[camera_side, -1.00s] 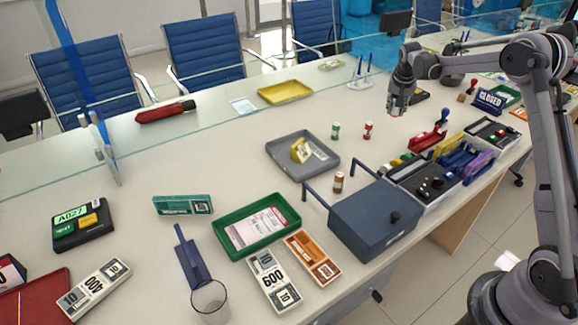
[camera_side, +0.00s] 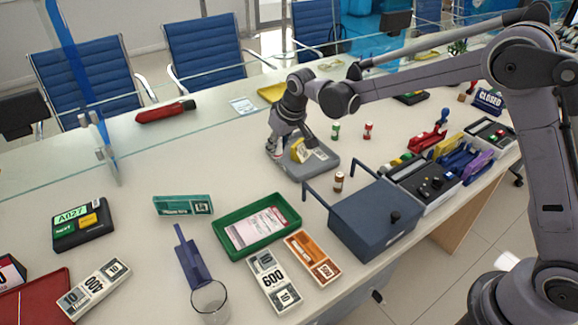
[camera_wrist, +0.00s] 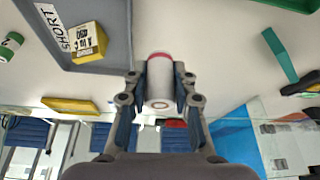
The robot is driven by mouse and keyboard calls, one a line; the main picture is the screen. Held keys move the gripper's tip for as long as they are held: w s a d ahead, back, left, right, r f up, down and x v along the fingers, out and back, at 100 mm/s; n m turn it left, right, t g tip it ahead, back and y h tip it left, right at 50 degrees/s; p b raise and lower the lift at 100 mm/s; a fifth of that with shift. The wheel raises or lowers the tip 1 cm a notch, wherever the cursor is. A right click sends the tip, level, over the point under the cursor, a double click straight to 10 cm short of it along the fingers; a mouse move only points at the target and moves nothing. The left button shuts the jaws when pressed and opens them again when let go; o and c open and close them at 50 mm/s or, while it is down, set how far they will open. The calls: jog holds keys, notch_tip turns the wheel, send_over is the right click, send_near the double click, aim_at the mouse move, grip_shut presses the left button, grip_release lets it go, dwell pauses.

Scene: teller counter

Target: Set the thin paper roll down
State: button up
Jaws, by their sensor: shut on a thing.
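In the wrist view my gripper (camera_wrist: 160,98) is shut on a thin white paper roll (camera_wrist: 159,80) with a red end, held between the two fingers. In the side view my gripper (camera_side: 289,146) hangs low, over or just behind the left part of the grey tray (camera_side: 312,175).
A green-ended roll (camera_side: 335,131), a red-ended roll (camera_side: 368,130) and a brown roll (camera_side: 338,181) stand right of the tray. A dark blue box (camera_side: 370,220) with raised handles stands in front. A green tray (camera_side: 222,243) lies front left.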

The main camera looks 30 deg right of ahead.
jog(key=s+a+n, duration=0.1)
jog(key=a, duration=0.3)
send_over(229, 202)
jog(key=s, duration=0.2)
jog(key=f, duration=0.7)
jog(key=shift+w+d, duration=0.15)
jog(key=shift+w, duration=0.1)
jog(key=shift+f, duration=2)
jog(key=shift+f, duration=0.15)
jog(key=o, duration=0.8)
jog(key=shift+o, duration=0.2)
